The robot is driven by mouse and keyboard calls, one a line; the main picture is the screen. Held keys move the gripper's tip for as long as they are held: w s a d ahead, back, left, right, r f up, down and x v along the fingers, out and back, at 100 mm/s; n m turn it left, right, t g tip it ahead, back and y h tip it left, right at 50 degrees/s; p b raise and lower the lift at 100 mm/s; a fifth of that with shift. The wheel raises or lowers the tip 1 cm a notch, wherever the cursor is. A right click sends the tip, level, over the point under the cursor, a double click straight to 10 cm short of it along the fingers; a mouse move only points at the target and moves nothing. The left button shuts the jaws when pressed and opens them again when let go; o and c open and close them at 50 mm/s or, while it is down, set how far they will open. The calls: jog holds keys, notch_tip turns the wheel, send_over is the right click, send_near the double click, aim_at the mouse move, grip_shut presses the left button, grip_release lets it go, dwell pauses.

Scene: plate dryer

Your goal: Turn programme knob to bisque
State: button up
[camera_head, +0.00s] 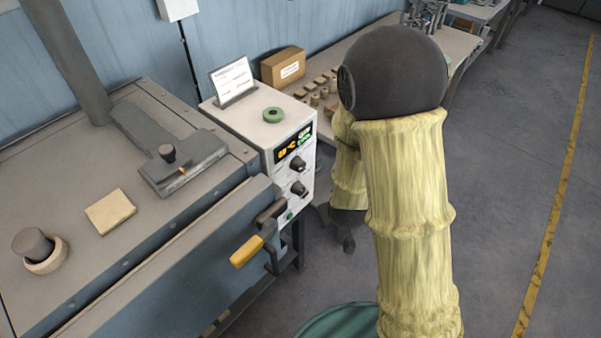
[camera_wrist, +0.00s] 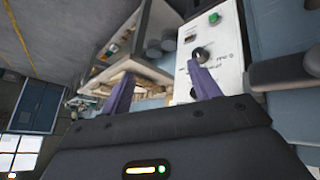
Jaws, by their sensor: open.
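The white control box (camera_head: 295,165) stands at the right end of the machine and carries two dark knobs on its front, an upper knob (camera_head: 298,163) and a lower knob (camera_head: 299,188). Their markings are too small to read in the head view. In the wrist view one dark knob (camera_wrist: 201,54) shows beyond the right fingertip, with blurred print beside it; I cannot tell which setting it points to. My gripper (camera_wrist: 162,84) is open and empty, its two purple fingers apart. No contact with the knob is visible. In the head view my arm mostly hides the gripper.
A lit display (camera_head: 293,143) sits above the knobs and a green button (camera_head: 290,216) below. A yellow-handled lever (camera_head: 247,250) projects beside the box. A card holder (camera_head: 233,82) and green ring (camera_head: 273,115) sit on top. A bench (camera_head: 345,60) stands behind; floor at right is clear.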

aim_at(301, 169)
notch_tip(301, 169, down, 6)
jog(key=w+a+n+t+h+b, duration=0.1)
jog(key=w+a+n+t, duration=0.15)
jog(key=n+t, duration=0.2)
jog(key=s+a+n+t+y+b, duration=0.1)
jog(key=s+a+n+t+y, duration=0.2)
jog(key=a+n+t, duration=0.3)
jog(key=r+n, duration=0.1)
jog(key=n, duration=0.3)
jog(key=shift+s+a+n+y+b, duration=0.2)
jog(key=shift+s+n+y+b, duration=0.15)
jog(key=shift+s+y+b, duration=0.05)
jog(key=shift+w, duration=0.1)
jog(key=w+p, duration=0.1)
jog(key=w, duration=0.4)
jog(key=w+a+p, duration=0.1)
jog(key=w+p, duration=0.1)
jog(key=w, duration=0.3)
jog(key=w+p, duration=0.1)
jog(key=w, duration=0.4)
jog(key=shift+w+a+p, duration=0.35)
jog(key=shift+w+a, duration=0.15)
jog(key=shift+w, duration=0.55)
jog(key=shift+f, duration=0.1)
